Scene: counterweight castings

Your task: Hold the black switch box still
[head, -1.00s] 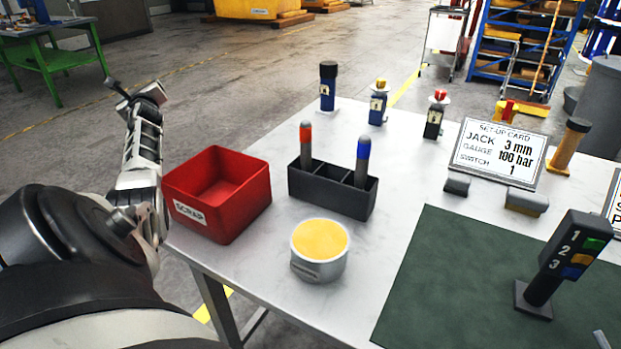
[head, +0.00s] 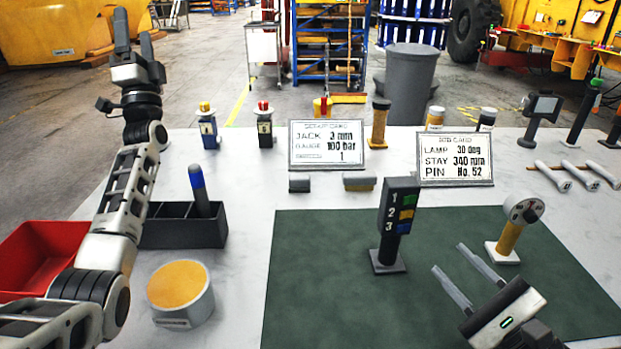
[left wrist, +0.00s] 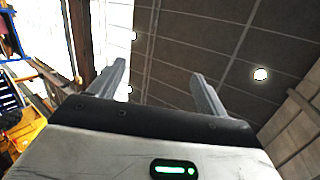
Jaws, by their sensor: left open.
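The black switch box (head: 401,191) stands upright on a short post with a square foot on the green mat (head: 330,275). Its face carries the numbers 1, 2, 3 beside green, yellow and blue buttons. My left gripper (head: 133,27) is raised at the upper left, far from the box, fingers pointing up, open and empty. In the left wrist view its two fingers (left wrist: 160,78) are apart against the ceiling. My right gripper (head: 449,258) is low over the mat, to the right of the box's foot and apart from it, fingers spread with nothing between them.
A dial (head: 523,210) on a yellow post stands right of the box. Two cards (head: 327,144) (head: 455,158) stand behind the mat. A black holder (head: 180,228), a round yellow-topped tin (head: 181,288) and a red bin (head: 30,255) are at left, partly behind my left arm.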

